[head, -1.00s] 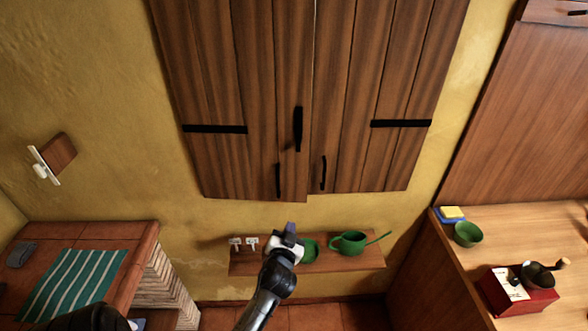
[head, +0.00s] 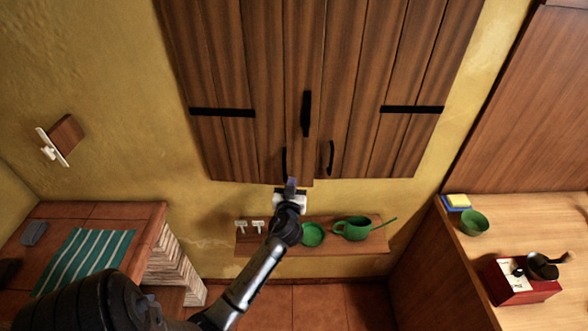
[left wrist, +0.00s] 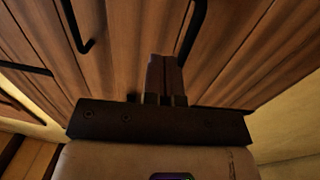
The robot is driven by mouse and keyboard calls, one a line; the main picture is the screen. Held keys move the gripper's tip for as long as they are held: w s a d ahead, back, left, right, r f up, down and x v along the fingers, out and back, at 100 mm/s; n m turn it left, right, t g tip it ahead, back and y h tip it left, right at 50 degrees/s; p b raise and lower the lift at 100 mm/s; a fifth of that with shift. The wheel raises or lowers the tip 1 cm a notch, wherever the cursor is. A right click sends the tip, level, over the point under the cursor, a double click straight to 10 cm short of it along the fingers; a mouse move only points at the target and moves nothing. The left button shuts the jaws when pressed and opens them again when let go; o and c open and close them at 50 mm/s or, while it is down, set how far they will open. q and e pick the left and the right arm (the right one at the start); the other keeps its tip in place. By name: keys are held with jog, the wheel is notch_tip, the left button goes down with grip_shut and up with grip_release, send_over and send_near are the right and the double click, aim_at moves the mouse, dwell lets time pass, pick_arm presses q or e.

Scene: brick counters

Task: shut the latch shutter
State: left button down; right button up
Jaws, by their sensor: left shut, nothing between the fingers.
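The wooden shutter has a left leaf (head: 225,75) and a right leaf (head: 385,75). The left leaf's lower inner corner hangs slightly lower than the right leaf's edge, so it looks a little ajar. A black upright latch bar (head: 307,113) sits near the seam, with a black left handle (head: 284,162) and right handle (head: 331,157) below. My left gripper (head: 291,184) is shut and empty at the left leaf's lower edge, just below the left handle. In the left wrist view its fingers (left wrist: 165,75) point at the planks; contact cannot be told. My right gripper is not in view.
A narrow wall shelf (head: 255,245) below holds a green watering can (head: 354,229) and a green bowl (head: 313,235). A brick counter (head: 95,212) stands left and a wooden counter (head: 515,225) right.

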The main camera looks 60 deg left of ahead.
aim_at(295, 165)
pick_arm(q)
jog(key=shift+p+x, duration=0.45)
jog(key=shift+x, duration=2.7)
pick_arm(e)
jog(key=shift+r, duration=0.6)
